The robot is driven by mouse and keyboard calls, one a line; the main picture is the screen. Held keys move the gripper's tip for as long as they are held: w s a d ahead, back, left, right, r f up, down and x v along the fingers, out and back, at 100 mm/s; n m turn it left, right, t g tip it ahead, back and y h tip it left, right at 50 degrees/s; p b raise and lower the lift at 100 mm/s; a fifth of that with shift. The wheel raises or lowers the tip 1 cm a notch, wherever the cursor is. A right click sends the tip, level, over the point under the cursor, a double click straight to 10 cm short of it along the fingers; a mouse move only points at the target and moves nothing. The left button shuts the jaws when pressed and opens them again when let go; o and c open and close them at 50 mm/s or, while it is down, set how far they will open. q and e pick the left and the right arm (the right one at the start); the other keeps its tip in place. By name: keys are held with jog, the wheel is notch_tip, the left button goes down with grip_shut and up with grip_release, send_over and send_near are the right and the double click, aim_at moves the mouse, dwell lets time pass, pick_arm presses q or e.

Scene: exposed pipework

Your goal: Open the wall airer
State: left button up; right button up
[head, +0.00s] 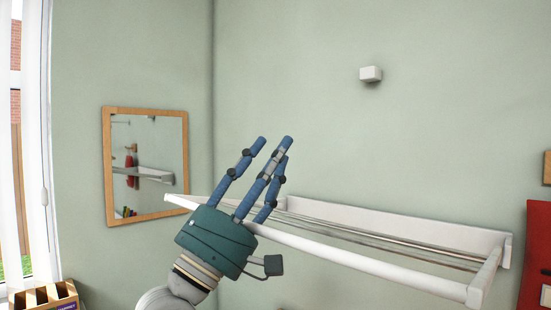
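The white wall airer (420,229) is fixed to the green wall at the right. Its front rail (370,261) stands out from the wall plate, with thin rods between them and a side arm at the right end. My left gripper (272,151) points up in front of the airer's left part. Its three blue fingers are extended and apart, with nothing between them. The hand and fingers hide part of the front rail and the airer's left end; I cannot tell if they touch it. My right gripper is not in view.
A wood-framed mirror (160,140) hangs on the left wall and reflects the airer. A small white box (370,74) is on the wall above. A red item (536,255) hangs close to the airer's right end.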

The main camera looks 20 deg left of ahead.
aim_at(265, 227)
pick_arm(q)
jog(key=f+b, duration=0.2)
jog(key=f, duration=0.1)
jog(key=s+f+b, duration=0.1)
jog(key=f+b, duration=0.2)
jog(key=f, duration=0.1)
jog(key=f+b, duration=0.2)
jog(key=f, duration=0.1)
jog(key=shift+s+a+f+b, duration=0.3)
jog(key=shift+s+a+b, duration=0.05)
jog(key=shift+b, duration=0.05)
dwell(0.3)
dwell(0.5)
